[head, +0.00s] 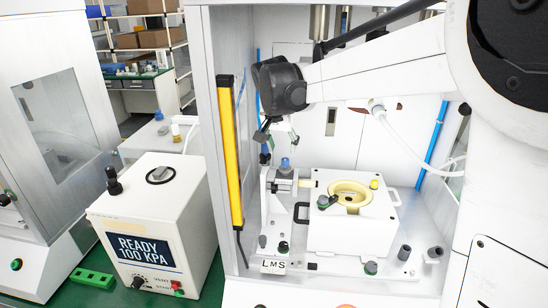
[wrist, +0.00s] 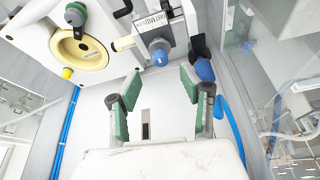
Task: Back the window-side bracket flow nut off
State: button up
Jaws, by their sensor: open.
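A blue-capped knob (wrist: 160,52) sits on the labelled metal bracket (wrist: 152,24) beside the white fixture block. In the head view the blue knob (head: 285,163) stands upright on top of the bracket. A second blue knob (wrist: 205,70) on a dark body shows at the right finger; I cannot tell whether they touch. I cannot tell which knob is the window-side nut. My gripper (wrist: 160,80) is open and empty, its green-padded fingers either side of the first knob in the picture, with the tips short of it. In the head view my gripper (head: 280,132) hangs above the bracket, partly hidden.
The white fixture block (head: 350,225) with a yellow round seat (head: 349,193) stands right of the bracket. A yellow light bar (head: 230,150) edges the cabinet opening. Several dark knobs stand on the base plate. A control box (head: 150,230) reading READY 100 KPA stands outside, left.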

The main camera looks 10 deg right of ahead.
aim_at(284, 162)
jog(key=p+x, duration=0.1)
jog(key=x, duration=0.8)
jog(key=shift+w+f, duration=0.15)
jog(key=shift+f, duration=0.15)
jog(key=c, duration=0.8)
